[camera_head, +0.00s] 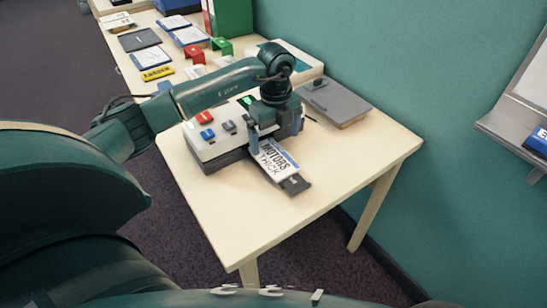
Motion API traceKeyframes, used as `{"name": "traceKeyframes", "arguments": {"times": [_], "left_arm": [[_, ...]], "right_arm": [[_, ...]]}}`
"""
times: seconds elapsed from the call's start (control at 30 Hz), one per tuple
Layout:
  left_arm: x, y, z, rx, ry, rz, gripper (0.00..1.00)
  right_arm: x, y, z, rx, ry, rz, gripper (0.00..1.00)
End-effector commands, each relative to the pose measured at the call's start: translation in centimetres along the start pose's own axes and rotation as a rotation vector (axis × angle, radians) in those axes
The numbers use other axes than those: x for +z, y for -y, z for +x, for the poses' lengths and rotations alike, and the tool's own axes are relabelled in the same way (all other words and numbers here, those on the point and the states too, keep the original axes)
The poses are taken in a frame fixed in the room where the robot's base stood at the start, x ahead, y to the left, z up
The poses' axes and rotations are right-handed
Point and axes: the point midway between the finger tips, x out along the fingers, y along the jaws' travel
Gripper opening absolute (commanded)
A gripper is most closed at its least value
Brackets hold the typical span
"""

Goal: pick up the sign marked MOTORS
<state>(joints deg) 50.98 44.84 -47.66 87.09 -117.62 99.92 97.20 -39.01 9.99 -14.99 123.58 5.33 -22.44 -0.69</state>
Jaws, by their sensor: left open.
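The MOTORS sign (274,160) is a small white card with dark lettering that reads MOTORS and THICK. It sits at the front edge of a grey and white device (209,152) with coloured buttons, on a dark tray part (296,185) that sticks out. My left gripper (275,143) points down over the far end of the sign, with its fingers apart on either side. I cannot tell whether the fingers touch it. The gripper hides part of the device. My right gripper is not in view.
The device stands on a pale wooden table (250,214). A grey clipboard-like board (335,102) lies behind it near the wall. Booklets, a yellow sign (157,73), red and green stands and a green binder (229,18) crowd the far end. The table's near right part is clear.

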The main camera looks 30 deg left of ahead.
Motion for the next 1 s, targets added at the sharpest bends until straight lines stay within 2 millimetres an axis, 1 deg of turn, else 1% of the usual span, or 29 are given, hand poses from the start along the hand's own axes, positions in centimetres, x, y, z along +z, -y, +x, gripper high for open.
{"name": "traceKeyframes", "arguments": {"times": [0.2,0.3,0.4,0.63,1.0], "left_arm": [[-0.1,-0.8,3.1,0.005,-0.002,0.0,0.96],[-0.1,-0.7,4.4,0.002,-0.001,0.0,0.96],[-0.1,-0.6,4.9,0.0,-0.001,0.0,0.96],[-0.1,-0.6,5.0,-0.001,-0.001,0.001,0.96],[-0.1,-0.6,5.0,-0.001,-0.001,0.001,0.65]], "right_arm": [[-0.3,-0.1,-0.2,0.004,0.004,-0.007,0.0],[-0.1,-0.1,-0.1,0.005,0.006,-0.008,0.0],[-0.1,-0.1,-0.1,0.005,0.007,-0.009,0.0],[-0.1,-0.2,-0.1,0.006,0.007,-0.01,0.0],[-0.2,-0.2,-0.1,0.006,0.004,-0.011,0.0]]}}
